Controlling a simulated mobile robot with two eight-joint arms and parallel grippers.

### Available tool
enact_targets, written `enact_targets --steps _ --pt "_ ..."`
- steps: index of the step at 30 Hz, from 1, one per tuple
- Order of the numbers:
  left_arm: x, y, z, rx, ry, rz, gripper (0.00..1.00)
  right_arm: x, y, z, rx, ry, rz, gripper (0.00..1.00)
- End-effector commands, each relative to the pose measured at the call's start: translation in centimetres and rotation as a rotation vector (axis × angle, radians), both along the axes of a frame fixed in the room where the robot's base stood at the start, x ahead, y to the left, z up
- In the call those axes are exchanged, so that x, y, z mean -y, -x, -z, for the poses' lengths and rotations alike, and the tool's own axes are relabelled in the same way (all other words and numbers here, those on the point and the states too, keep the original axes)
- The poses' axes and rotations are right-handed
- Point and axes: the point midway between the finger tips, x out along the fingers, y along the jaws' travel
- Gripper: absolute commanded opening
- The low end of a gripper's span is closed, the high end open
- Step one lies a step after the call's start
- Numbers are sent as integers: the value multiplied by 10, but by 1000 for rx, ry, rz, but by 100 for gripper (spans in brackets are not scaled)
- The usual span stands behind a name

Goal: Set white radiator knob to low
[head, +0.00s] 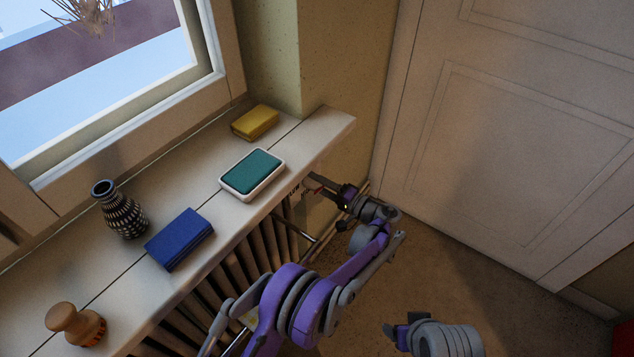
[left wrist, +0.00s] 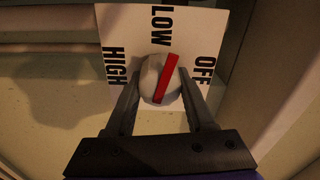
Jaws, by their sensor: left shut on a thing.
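The white radiator knob (left wrist: 158,80) is round, with a red pointer bar across it. It sits on a white dial plate (left wrist: 125,30) that reads HIGH at left, LOW at the top and OFF at right. The bar's upper end leans slightly right of LOW, toward OFF. My left gripper (left wrist: 160,88) is shut on the knob, one finger on each side. In the head view my left gripper (head: 318,184) is at the far end of the radiator, under the sill, and the knob is mostly hidden. Part of my right gripper (head: 394,331) shows at the bottom.
The window sill (head: 330,125) overhangs the radiator (head: 235,265). On it stand a yellow box (head: 255,122), a green-topped white box (head: 252,174), a blue book (head: 180,240), a patterned vase (head: 122,212) and a wooden object (head: 75,325). A door (head: 520,130) is at right.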

Motion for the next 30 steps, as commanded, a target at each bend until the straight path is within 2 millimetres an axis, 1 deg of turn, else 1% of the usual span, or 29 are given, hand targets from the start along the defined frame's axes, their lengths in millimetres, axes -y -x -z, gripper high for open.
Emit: enact_targets --steps 6,12,30 --pt "1 0 0 111 82 0 0 0 0 -2 1 0 0 71" --pt "1 0 -1 175 129 1 0 0 0 -3 1 0 0 71" --pt "1 0 -1 207 151 1 0 0 0 -3 1 0 0 71"
